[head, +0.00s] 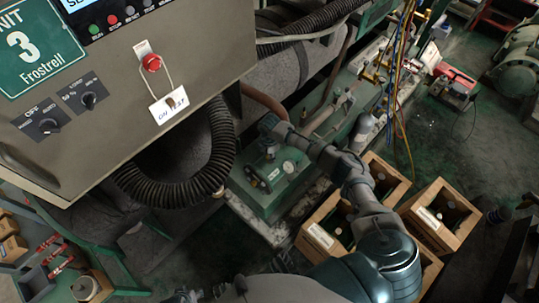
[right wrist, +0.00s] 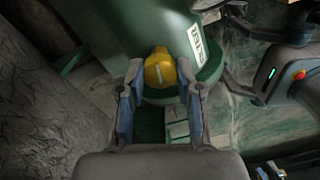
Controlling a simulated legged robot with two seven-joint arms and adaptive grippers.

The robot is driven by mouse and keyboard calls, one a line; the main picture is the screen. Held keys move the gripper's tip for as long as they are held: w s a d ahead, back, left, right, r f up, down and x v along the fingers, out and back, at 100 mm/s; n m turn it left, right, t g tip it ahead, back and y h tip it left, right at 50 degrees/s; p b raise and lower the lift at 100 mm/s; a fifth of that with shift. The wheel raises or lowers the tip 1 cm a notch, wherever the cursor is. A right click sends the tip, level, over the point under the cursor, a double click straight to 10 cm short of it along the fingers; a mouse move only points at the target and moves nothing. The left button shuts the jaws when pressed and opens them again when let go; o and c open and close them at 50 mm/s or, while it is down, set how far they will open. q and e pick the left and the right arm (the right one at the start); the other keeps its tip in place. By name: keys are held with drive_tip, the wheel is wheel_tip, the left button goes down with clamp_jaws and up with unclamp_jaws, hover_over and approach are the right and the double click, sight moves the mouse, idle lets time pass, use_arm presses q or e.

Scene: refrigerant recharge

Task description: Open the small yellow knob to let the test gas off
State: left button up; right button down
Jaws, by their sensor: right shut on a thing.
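The small yellow knob (right wrist: 159,70) shows in the right wrist view, low on the front of a dark green rounded body (right wrist: 135,25) with a white label. My right gripper (right wrist: 160,80) has one finger on each side of the knob and is shut on it. A pale line marks the knob's face. In the head view my right arm reaches up and left, with its gripper (head: 270,126) at the green machinery below the panel; the knob cannot be made out there. A small part at the bottom edge may be my left gripper (head: 185,296); its fingers are not clear.
The control panel (head: 125,75) overhangs the upper left. A thick black hose (head: 180,200) loops below it. A handwheel (head: 257,179) and a gauge (head: 289,167) sit near my right gripper. A dark device (right wrist: 285,75) with lights is close by.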

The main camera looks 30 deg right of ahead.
drive_tip(key=c, duration=0.8)
unclamp_jaws()
drive_tip(key=shift+o, duration=0.2)
wheel_tip(320, 180, up, 12)
drive_tip(key=shift+w+d+f, duration=0.1)
